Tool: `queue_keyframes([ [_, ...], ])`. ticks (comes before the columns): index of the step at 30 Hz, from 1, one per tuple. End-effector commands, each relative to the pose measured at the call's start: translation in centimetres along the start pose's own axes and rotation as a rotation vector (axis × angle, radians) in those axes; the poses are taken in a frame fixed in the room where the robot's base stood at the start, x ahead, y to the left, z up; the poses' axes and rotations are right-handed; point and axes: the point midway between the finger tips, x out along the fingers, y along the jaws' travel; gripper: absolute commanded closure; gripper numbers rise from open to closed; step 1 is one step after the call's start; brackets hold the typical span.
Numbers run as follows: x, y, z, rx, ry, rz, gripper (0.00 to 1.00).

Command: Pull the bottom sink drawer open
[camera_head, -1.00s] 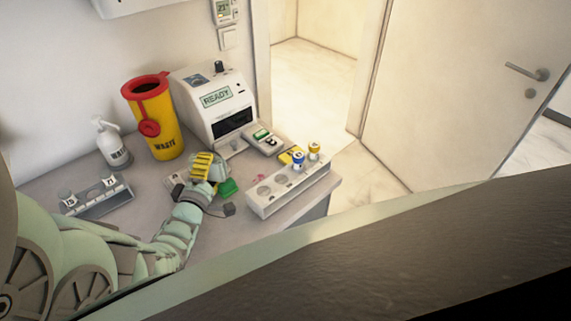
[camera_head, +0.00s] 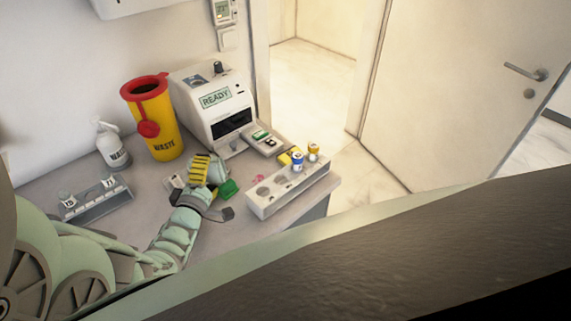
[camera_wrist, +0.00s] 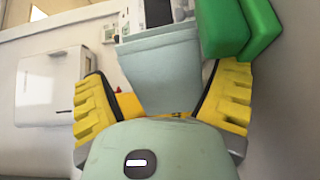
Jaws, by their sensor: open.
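No sink or sink drawer can be made out in either view. My gripper (camera_head: 207,170) is above the counter (camera_head: 292,207), in front of the white machine marked READY (camera_head: 215,105). In the wrist view my gripper (camera_wrist: 158,95) shows its two yellow ridged fingers spread apart. Nothing is held between them. A green block (camera_head: 229,188) is close beside the gripper in the head view. A green block (camera_wrist: 263,30) also shows at the upper right of the wrist view, behind the right finger.
A yellow WASTE bin (camera_head: 157,122) with red lid and a pump bottle (camera_head: 112,147) stand behind. A white rack (camera_head: 287,190) with small vials is to the right. A grey rack (camera_head: 98,203) is to the left. A door (camera_head: 470,90) is beyond the counter's right end.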

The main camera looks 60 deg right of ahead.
Motion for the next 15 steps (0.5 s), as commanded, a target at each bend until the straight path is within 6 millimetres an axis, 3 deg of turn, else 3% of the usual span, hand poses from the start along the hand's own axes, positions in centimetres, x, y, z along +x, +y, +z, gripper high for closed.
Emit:
queue_keyframes([
  [15,-5.2,-0.1,0.0,-0.001,0.002,0.002,0.11],
])
